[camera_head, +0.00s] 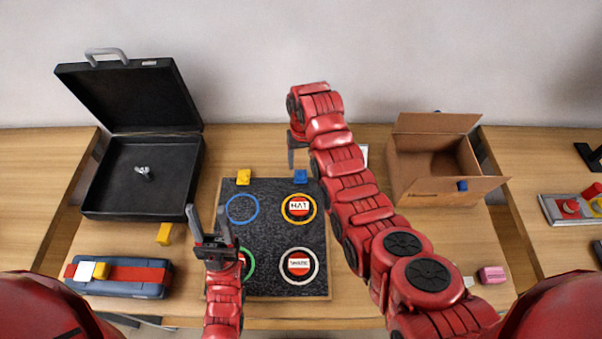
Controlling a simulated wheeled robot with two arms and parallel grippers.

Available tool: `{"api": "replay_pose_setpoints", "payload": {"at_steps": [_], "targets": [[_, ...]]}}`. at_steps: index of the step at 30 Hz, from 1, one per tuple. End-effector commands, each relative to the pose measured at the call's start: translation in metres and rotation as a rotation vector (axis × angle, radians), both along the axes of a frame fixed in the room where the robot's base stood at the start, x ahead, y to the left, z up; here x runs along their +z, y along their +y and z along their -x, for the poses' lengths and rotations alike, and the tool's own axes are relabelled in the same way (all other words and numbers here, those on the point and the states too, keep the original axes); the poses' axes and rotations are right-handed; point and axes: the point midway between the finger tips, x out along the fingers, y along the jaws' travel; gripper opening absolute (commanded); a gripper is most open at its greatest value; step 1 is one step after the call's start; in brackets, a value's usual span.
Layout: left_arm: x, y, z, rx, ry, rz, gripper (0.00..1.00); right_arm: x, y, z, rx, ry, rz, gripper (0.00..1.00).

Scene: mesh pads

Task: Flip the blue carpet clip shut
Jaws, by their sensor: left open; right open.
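The blue carpet clip (300,176) is a small block at the far edge of the dark mat (270,240), right of a yellow clip (243,177). Whether its flap is up or down is too small to tell. My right gripper (302,162) points down, open, just above and around the blue clip; contact is not clear. My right arm hides one finger in part and the mat's right edge. My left gripper (208,222) is open and empty over the mat's left edge, partly covering the green ring (249,263).
The mat also bears blue, yellow and white rings, two with red-and-white discs. An open black case (140,180) stands at left, a blue box with a red strap (120,275) at front left. An open cardboard box (430,165) stands at right, a pink block (492,275) at front right.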

Motion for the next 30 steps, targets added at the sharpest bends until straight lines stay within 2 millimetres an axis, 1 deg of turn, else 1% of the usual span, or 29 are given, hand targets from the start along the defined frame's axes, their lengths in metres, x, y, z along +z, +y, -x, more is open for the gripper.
{"api": "replay_pose_setpoints", "payload": {"at_steps": [1,4,6,11,18,25,26,30], "targets": [[0.010,0.000,0.000,0.000,0.000,0.000,0.50,-0.003,0.000,0.002,0.000,0.009,0.003,0.62],[0.017,0.000,0.000,0.000,0.001,0.000,0.50,-0.021,0.000,0.002,0.000,0.006,0.002,0.62],[0.016,0.000,0.000,0.000,0.001,0.000,0.50,-0.030,0.001,0.001,0.000,0.005,0.002,0.62],[0.019,0.000,0.000,0.000,0.001,0.000,0.50,-0.042,0.001,0.000,0.000,0.003,0.002,0.62],[0.020,0.000,0.000,0.000,0.001,0.000,0.50,-0.051,0.002,-0.001,0.000,-0.003,-0.002,0.62],[0.020,0.000,0.000,0.000,0.001,0.000,0.50,-0.051,0.002,0.000,-0.001,-0.002,0.000,0.62],[0.020,0.000,0.000,0.000,0.001,0.000,0.50,-0.051,0.002,0.000,-0.001,-0.002,0.000,0.58],[0.020,0.000,0.000,0.000,0.001,0.000,0.50,-0.051,0.002,0.000,-0.001,-0.002,0.000,0.33]]}}
